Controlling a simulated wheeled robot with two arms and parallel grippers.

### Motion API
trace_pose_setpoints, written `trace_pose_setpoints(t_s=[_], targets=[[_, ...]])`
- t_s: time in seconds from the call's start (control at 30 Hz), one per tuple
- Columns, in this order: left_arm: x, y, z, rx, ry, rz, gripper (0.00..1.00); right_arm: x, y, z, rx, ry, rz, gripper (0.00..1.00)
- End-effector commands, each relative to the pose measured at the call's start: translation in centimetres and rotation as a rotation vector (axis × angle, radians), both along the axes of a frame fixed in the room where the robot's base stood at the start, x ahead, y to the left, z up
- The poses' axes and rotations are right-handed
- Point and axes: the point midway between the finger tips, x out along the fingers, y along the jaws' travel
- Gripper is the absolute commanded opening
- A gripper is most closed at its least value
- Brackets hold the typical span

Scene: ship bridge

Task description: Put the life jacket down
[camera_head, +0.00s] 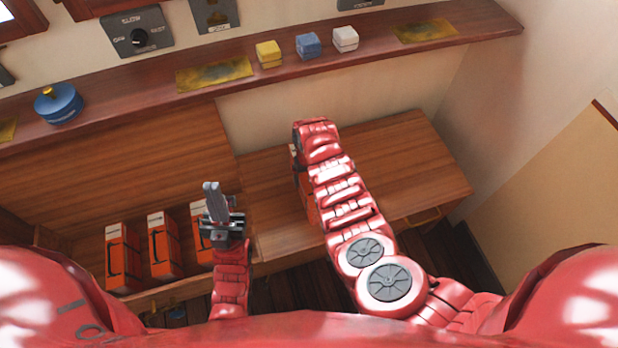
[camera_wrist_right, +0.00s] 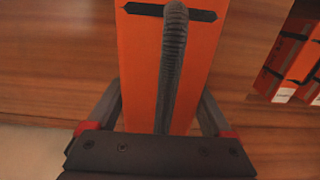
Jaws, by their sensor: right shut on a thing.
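The life jacket (camera_wrist_right: 145,70), an orange block with a dark grey handle, fills the middle of the right wrist view. My right gripper (camera_wrist_right: 160,110) is shut on it, a finger on each side. In the head view my right arm reaches over the wooden bench and hides most of the jacket and that gripper; only an orange sliver (camera_head: 311,206) shows beside the arm. I cannot tell whether the jacket touches the wood. My left gripper (camera_head: 212,190) is shut and empty, its fingers together, above the open compartment.
Several similar orange packs stand in the compartment at left, one (camera_head: 122,255) at its left end. The bench top (camera_head: 400,160) right of my arm is clear. A shelf (camera_head: 360,45) above holds yellow, blue and white boxes and a round blue object (camera_head: 60,103).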

Motion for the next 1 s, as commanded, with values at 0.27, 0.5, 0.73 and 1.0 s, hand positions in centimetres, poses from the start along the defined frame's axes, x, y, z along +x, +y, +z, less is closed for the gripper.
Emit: trace_pose_setpoints(t_s=[0.27, 0.5, 0.73, 1.0], targets=[[0.0, 0.0, -0.1, 0.000, 0.000, 0.000, 0.00, 0.0, 0.0, -0.1, 0.000, 0.000, 0.000, 1.00], [0.0, 0.0, 0.3, 0.000, 0.000, 0.000, 0.00, 0.0, 0.0, 0.7, 0.001, 0.000, -0.001, 1.00], [0.0, 0.0, 1.0, 0.000, 0.000, 0.000, 0.00, 0.0, -0.1, 3.4, -0.001, -0.003, 0.002, 1.00], [0.0, 0.0, 0.8, 0.000, 0.000, 0.000, 0.00, 0.2, 0.0, 7.8, 0.002, -0.003, 0.000, 1.00]])
